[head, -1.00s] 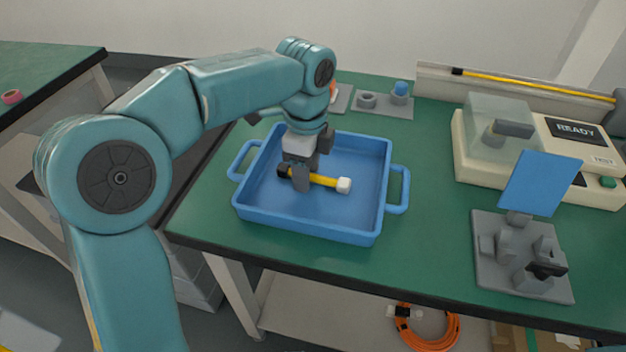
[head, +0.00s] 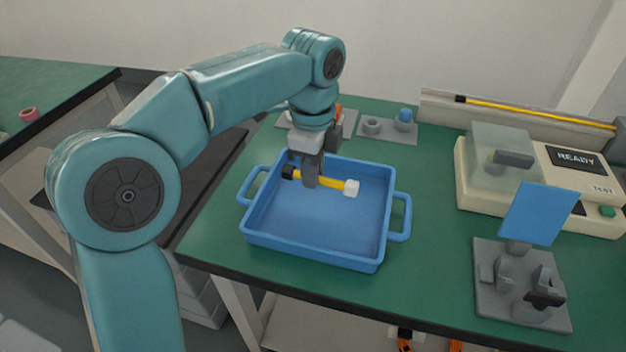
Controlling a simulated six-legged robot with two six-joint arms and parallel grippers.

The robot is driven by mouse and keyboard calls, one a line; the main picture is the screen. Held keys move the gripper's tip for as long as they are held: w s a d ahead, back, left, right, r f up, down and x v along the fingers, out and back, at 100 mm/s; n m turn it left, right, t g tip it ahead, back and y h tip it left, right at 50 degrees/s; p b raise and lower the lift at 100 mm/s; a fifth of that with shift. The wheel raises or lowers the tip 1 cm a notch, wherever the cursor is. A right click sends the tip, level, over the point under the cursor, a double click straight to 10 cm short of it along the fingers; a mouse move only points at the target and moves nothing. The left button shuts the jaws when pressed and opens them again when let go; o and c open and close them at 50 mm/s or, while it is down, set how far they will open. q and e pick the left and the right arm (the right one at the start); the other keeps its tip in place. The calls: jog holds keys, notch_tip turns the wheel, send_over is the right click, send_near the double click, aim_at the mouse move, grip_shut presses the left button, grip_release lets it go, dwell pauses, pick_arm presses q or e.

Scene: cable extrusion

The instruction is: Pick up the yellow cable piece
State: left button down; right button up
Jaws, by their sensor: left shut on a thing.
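The yellow cable piece (head: 332,185) has a black end at its left and a white end at its right. My left gripper (head: 310,181) is shut on it near the black end, with the fingers pointing down. The piece is over the blue tray (head: 398,230), in its back part. It seems to be held above the tray floor, but the exact height is hard to tell. The fingers hide a short stretch of the cable. My right gripper is not in view.
A grey fixture with a blue panel (head: 540,212) stands at the right. Behind it is a beige tester (head: 585,210) reading READY. Small grey holders (head: 372,127) lie behind the tray. A long yellow cable (head: 540,109) lies along the back rail. Green table is free between tray and fixture.

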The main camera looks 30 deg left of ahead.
pick_arm(q)
notch_tip(320, 180, up, 14)
jog(key=p, duration=0.5)
jog(key=shift+f, duration=0.25)
